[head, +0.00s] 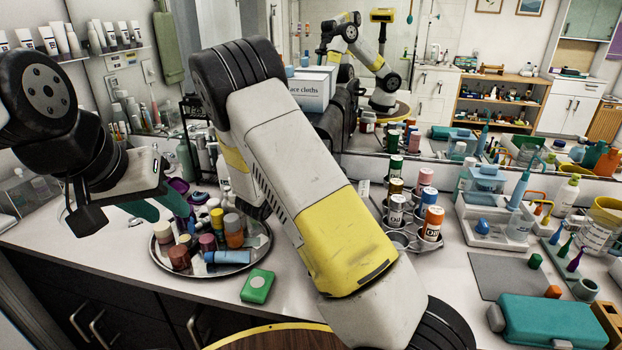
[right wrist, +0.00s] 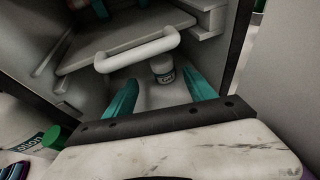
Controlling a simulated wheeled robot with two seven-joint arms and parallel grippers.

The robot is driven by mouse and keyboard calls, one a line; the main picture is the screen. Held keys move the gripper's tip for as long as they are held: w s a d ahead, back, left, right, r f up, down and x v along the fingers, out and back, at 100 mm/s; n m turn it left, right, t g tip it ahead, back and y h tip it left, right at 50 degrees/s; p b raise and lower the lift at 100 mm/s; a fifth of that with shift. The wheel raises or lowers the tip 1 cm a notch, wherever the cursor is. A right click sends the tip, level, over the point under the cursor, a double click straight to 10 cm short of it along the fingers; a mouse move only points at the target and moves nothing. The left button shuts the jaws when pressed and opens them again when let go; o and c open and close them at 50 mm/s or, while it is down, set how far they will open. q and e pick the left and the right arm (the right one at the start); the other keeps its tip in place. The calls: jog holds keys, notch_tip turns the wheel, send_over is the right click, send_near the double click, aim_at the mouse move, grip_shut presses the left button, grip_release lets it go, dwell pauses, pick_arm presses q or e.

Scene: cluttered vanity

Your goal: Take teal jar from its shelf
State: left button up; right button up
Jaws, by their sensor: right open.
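In the right wrist view my right gripper (right wrist: 160,98) is open, its two teal fingers spread apart and empty. They point into a pale, shelved recess. A small jar (right wrist: 162,70) with a greyish lid stands there beyond the fingertips, roughly between them. Its body looks pale, and I cannot tell whether it is the teal jar. A white bar handle (right wrist: 137,51) crosses just above it. My left gripper (head: 155,208) hangs over the counter at the left, with teal fingers partly hidden.
A rack (head: 415,243) of cans, a teal case (head: 552,322) and a grey mat (head: 508,277) are at the right. A mirror (head: 470,100) stands behind.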

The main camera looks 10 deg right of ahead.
jog(key=x, duration=0.8)
jog(key=shift+d+f, duration=0.25)
jog(key=shift+d, duration=0.1)
jog(key=c, duration=1.3)
grip_shut()
jog(key=shift+r, duration=0.15)
